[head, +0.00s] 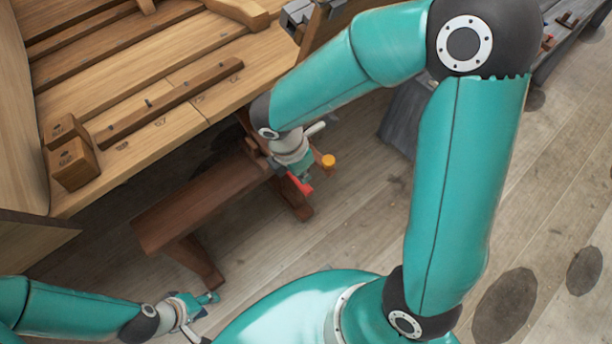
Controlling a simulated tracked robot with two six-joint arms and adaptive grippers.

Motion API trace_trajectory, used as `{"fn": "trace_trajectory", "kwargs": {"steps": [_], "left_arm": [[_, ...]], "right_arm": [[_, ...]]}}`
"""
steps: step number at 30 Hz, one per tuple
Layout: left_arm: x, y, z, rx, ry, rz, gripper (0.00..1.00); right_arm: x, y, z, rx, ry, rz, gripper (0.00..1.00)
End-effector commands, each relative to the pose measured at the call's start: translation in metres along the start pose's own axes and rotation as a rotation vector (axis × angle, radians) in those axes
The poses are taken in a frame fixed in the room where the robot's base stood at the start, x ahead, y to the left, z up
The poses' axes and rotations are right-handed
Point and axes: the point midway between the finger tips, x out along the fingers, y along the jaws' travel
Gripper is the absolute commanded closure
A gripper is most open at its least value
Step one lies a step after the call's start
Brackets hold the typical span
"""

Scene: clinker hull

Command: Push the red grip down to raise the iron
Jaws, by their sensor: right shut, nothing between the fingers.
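The red grip (304,186) shows as a small red piece at the right end of a low brown wooden bench (200,200). My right gripper (305,171) is shut and empty, right at the red grip. It covers part of the grip, and I cannot tell whether they touch. I cannot make out the iron; my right arm and gripper hide much of that end of the bench. My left gripper (209,304) is at the lower left, apart from the bench and well away from the grip. Its fingers are too small to tell open from shut.
A yellow-topped knob (328,161) is just right of my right gripper. The planked wooden hull (190,55), with a long batten (170,100) and wooden blocks (72,163), fills the upper left. Plank floor (350,230) is open around the bench's right end.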

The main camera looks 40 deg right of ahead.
Motion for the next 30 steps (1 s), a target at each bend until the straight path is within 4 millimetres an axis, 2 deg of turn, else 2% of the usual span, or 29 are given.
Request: {"fn": "trace_trajectory", "kwargs": {"steps": [1, 3, 9, 30], "left_arm": [[-0.006, 0.002, 0.000, 0.000, 0.000, 0.000, 0.60], [-0.010, 0.004, 0.000, 0.000, 0.000, 0.000, 0.60], [-0.014, 0.005, 0.000, 0.000, 0.000, 0.000, 0.60], [-0.015, 0.005, 0.000, 0.000, 0.000, 0.000, 0.60]], "right_arm": [[-0.015, 0.000, 0.001, 0.000, 0.000, 0.004, 1.00], [-0.027, -0.001, 0.001, -0.001, -0.001, 0.004, 1.00], [-0.047, -0.001, 0.000, -0.001, 0.000, 0.003, 1.00], [-0.051, -0.001, 0.000, -0.003, -0.001, 0.002, 1.00]]}}
